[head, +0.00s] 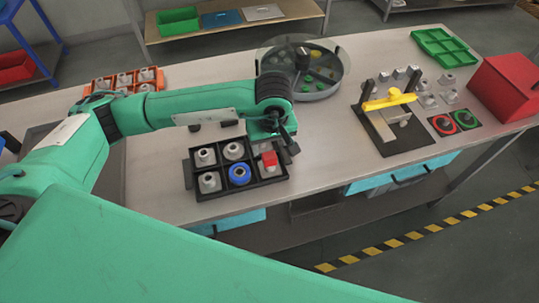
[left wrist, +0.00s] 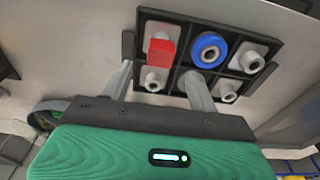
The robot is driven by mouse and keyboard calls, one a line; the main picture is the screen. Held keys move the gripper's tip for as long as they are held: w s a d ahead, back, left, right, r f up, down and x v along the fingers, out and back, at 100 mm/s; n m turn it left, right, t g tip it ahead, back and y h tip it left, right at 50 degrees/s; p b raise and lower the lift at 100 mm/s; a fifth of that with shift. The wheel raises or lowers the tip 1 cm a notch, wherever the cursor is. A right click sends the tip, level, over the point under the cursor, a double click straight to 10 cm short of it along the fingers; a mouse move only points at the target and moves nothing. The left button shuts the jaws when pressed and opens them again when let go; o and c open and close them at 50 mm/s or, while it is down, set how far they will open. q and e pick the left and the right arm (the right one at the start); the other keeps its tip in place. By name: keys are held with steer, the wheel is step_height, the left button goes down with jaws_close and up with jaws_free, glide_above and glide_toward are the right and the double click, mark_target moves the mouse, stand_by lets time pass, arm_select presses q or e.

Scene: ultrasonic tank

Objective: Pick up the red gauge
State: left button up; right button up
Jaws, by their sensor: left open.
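The red gauge (head: 269,159) is a small red block at the near right of a black compartment tray (head: 238,187). In the left wrist view the red gauge (left wrist: 161,50) stands in a corner compartment and seems to sit on a grey part. My left gripper (head: 283,143) is above the tray's right end, just behind the red gauge. In the left wrist view its two fingers (left wrist: 157,82) are spread, with a grey fitting visible between them and the gauge beyond. The gripper is open and empty. My right gripper is not in view.
A blue ring part (head: 239,174) sits beside the gauge, with grey fittings in other compartments. A black stand with a yellow handle (head: 389,101), a green tray (head: 443,48) and a red bin (head: 505,87) are right. Bench between tray and stand is clear.

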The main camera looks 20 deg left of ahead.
mark_target(270, 156)
arm_select(q)
steer(key=shift+f, duration=0.55)
steer(key=shift+f+p, duration=0.25)
steer(key=shift+p, duration=0.2)
step_height(270, 156, down, 4)
steer(key=shift+w+a+r+p, duration=0.1)
steer(key=shift+p, duration=1.15)
steer(key=shift+f, duration=0.45)
steer(key=shift+c, duration=0.4)
steer(key=c, duration=1)
